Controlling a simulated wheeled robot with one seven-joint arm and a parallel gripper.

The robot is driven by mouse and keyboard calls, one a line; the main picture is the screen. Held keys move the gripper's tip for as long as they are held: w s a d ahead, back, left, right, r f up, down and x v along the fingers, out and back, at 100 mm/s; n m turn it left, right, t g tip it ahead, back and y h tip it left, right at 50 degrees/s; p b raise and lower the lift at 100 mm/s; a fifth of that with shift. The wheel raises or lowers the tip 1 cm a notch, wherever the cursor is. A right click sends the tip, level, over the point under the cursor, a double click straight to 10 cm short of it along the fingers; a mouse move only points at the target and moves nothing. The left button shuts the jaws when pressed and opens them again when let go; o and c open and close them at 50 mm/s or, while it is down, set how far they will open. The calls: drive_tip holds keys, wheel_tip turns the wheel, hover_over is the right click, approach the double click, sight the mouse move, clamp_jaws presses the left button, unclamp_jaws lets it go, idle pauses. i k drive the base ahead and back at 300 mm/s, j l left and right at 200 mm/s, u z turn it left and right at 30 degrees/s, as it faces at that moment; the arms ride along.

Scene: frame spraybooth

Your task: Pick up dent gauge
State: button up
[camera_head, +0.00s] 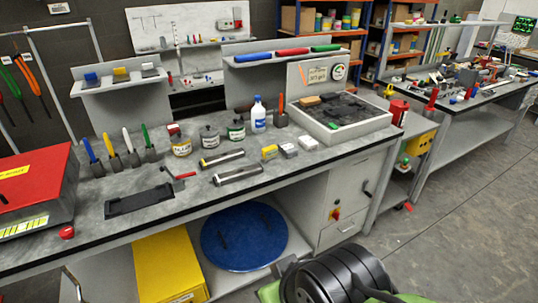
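I cannot tell for sure which item is the dent gauge. A round dial face (338,72) shows on the upright panel behind the grey tray at the right of the bench. Two long silver-and-black bar tools lie side by side mid-bench, a rear one (222,158) and a front one (239,175). A flat black holder (138,202) lies at the front left, and a small red-handled tool (181,174) lies between it and the bars. My gripper is not in view.
The grey bench (75,240) holds a red box (35,180), upright coloured-handled tools, several small jars, a white-and-blue bottle (258,115) and a grey tray (345,133). A yellow bin (168,266) and blue disc (243,236) are below. Floor at right is clear.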

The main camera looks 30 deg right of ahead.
sight(270, 152)
drive_tip(key=i+l+u, duration=0.25)
drive_tip(key=i+l, duration=0.4)
drive_tip(key=i+l+u, duration=0.3)
drive_tip(key=i+l, duration=0.35)
drive_tip(key=l, duration=0.1)
